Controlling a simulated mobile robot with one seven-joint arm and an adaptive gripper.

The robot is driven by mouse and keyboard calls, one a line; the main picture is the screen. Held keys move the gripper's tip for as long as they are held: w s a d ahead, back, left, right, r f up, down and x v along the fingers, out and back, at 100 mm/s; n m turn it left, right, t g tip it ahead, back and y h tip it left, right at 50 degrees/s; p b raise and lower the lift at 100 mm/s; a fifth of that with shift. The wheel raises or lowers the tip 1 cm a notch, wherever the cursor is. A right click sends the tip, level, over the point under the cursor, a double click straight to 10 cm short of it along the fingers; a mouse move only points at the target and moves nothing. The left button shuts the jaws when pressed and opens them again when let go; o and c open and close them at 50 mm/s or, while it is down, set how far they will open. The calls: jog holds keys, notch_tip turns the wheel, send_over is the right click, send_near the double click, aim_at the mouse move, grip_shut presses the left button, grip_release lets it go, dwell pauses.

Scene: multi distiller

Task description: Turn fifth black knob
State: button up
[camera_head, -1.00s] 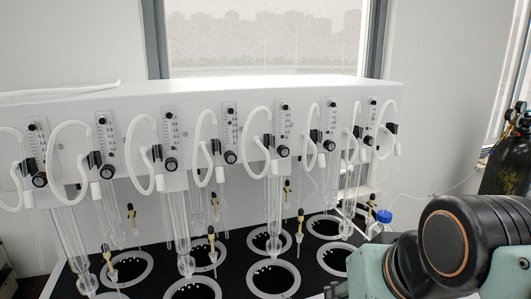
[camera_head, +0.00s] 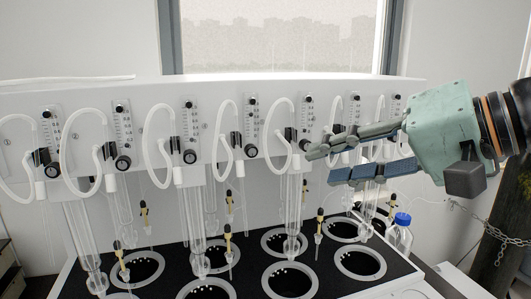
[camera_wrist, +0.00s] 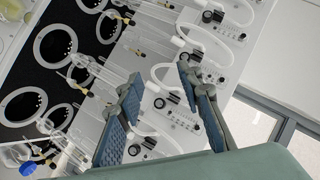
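A row of flowmeters, each with a small black top fitting and a larger black knob below, runs along the white distiller panel (camera_head: 90,100) in the head view. Counting from the left, the fifth larger black knob (camera_head: 304,145) is partly covered by my upper fingertip. My gripper (camera_head: 322,165) reaches in from the right with its fingers spread and nothing held. I cannot tell whether it touches the knob. In the wrist view, my gripper (camera_wrist: 158,82) is open, with a black knob (camera_wrist: 159,103) showing in the gap between the fingers, beyond them.
White looped hoses (camera_head: 277,130) and glass tubes (camera_head: 294,205) hang close around the knobs. Several round wells (camera_head: 359,262) and yellow-stemmed valves lie below. A blue-capped bottle (camera_head: 400,232) stands at the right beneath my arm. A chained gas cylinder is at the far right.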

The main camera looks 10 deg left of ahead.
aim_at(256, 149)
jog(key=w+a+y, duration=0.1)
jog(key=w+a, duration=0.1)
jog(key=a, duration=0.1)
jog(key=w+a+g, duration=0.1)
jog(key=w+a, duration=0.2)
jog(key=a, duration=0.1)
jog(key=w+a+f+y, duration=0.1)
jog(key=w+a, duration=0.2)
jog(key=a, duration=0.1)
jog(key=shift+a+m+g+y, duration=0.2)
jog(key=shift+m+g+y, duration=0.1)
grip_shut()
